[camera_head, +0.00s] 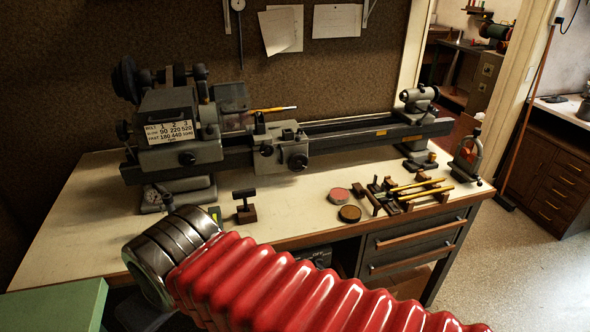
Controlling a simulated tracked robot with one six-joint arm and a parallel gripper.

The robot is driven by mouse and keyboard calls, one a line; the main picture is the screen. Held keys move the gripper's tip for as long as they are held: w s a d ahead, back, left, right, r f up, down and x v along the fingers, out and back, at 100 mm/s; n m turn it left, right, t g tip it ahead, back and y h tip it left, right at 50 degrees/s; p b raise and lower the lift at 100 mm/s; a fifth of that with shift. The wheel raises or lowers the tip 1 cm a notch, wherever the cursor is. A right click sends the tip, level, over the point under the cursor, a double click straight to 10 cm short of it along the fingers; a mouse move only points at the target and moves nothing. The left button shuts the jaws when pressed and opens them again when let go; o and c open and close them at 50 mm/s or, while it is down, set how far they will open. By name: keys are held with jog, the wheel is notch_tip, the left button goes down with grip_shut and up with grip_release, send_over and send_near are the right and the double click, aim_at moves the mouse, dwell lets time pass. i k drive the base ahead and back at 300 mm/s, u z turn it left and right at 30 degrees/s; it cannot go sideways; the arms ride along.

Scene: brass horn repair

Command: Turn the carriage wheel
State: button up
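A dark grey lathe stands along the back of the bench. Its carriage (281,148) sits on the bed, right of the headstock (178,125). A small round wheel (298,162) shows on the carriage's front, and a smaller dark knob (267,150) is to its left. The picture is too small to show the wheel's handle or its angle clearly. My gripper is not in view, and nothing touches the carriage. My red ribbed arm crosses the foreground, apart from the lathe in the picture, and hides part of the bench's front edge.
On the pale bench top (100,205) are a small dark T-shaped tool (245,206), two round tins (340,195) and a rack with yellow-handled tools (412,187). A small lamp-like item (467,155) stands at the right end. Bare bench lies before the carriage. A green surface (55,305) is lower left.

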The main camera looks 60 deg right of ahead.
aim_at(297, 161)
jog(key=u, duration=0.05)
jog(key=k, duration=1.15)
jog(key=z, duration=0.35)
jog(key=i, duration=1.5)
